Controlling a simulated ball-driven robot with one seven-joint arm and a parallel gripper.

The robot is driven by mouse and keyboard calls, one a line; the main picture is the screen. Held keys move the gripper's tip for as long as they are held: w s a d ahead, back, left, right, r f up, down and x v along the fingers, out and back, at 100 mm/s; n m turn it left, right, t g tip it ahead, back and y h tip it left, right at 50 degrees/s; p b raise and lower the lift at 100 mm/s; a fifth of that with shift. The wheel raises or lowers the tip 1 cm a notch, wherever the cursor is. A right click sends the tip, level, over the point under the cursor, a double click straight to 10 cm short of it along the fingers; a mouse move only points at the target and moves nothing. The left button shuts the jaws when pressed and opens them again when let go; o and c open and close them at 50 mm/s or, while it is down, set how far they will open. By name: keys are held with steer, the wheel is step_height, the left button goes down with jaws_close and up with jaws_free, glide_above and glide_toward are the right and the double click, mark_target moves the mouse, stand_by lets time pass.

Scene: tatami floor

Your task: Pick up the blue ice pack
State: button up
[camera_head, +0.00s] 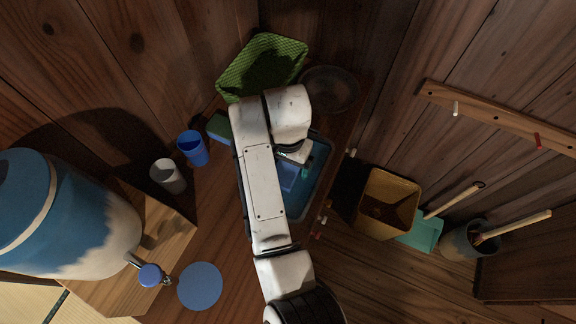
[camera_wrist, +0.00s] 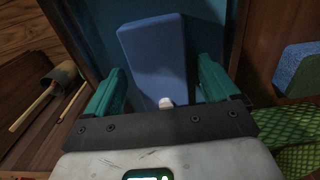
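The blue ice pack (camera_wrist: 155,52), a flat slab with a small white cap at its near end, lies in a dark blue tray (camera_wrist: 213,12). In the head view the ice pack (camera_head: 288,176) shows partly beside my arm, inside the tray (camera_head: 325,165). My gripper (camera_wrist: 160,66) has teal fingers, apart, one on each side of the ice pack. Small gaps show between the fingers and the pack. How deep the fingertips reach is hard to tell. In the head view my arm hides much of the tray and most of the gripper (camera_head: 304,163).
A blue-and-green sponge (camera_head: 219,127) and a green basket (camera_head: 240,75) sit close to the tray. A dark round bowl (camera_head: 345,85), a blue cup (camera_head: 192,150) and a pale cup (camera_head: 168,178) stand nearby. A yellow bin (camera_head: 400,190) is right of the bench.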

steer(key=c, duration=1.1)
steer(key=shift+r, duration=0.1)
